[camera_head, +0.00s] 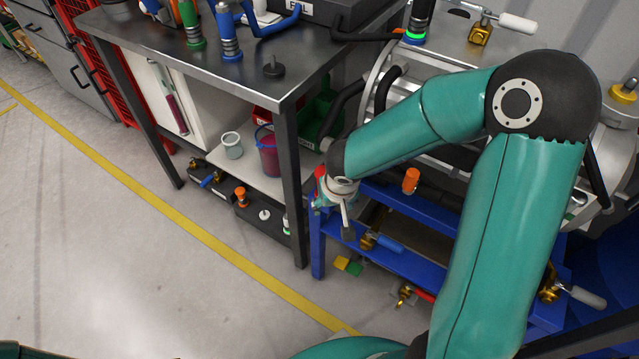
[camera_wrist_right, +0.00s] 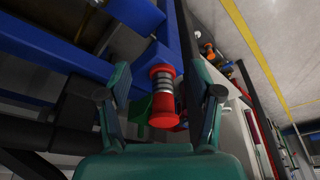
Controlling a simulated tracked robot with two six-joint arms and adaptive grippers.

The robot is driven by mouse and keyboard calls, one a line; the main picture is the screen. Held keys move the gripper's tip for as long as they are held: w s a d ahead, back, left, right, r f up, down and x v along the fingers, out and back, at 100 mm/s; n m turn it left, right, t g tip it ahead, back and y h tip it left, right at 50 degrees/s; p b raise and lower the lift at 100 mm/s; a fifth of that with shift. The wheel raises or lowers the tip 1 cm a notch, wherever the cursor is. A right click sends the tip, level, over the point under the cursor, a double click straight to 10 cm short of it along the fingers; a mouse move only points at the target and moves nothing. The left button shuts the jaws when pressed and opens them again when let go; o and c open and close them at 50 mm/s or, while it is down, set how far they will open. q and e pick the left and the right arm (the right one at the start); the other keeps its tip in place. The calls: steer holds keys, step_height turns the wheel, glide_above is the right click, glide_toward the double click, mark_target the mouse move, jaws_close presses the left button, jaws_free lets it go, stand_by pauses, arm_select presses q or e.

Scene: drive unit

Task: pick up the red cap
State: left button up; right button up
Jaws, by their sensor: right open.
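In the wrist view, a red cap (camera_wrist_right: 163,108) with a ridged metallic middle and a red upper end sits between the fingers of my right gripper (camera_wrist_right: 161,92). The fingers are open, with a gap on each side of it. The cap's upper end is close to a blue frame beam. In the head view my right gripper (camera_head: 336,212) points down at the left end of the blue stand. A small red patch (camera_head: 320,172) shows beside it, partly hidden by the wrist. My left gripper is not in view.
The blue stand (camera_head: 395,255) carries an orange knob (camera_head: 411,181) and a blue-handled valve (camera_head: 385,243). A metal workbench (camera_head: 225,80) stands to the left, its leg (camera_head: 293,190) close to my right gripper. The floor at left is clear.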

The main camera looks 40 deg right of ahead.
steer(key=w+d+p, duration=0.1)
steer(key=w, duration=0.1)
steer(key=w+d+p, duration=0.1)
steer(key=w, duration=0.2)
steer(key=w+d+p, duration=0.1)
steer(key=w, duration=0.2)
steer(key=shift+d+f, duration=0.15)
steer(key=shift+f, duration=0.15)
steer(key=shift+w+f, duration=0.1)
steer(key=shift+f, duration=0.2)
steer(key=c, duration=1.2)
steer(key=shift+r, duration=0.1)
step_height(320, 180, up, 20)
steer(key=p, duration=0.4)
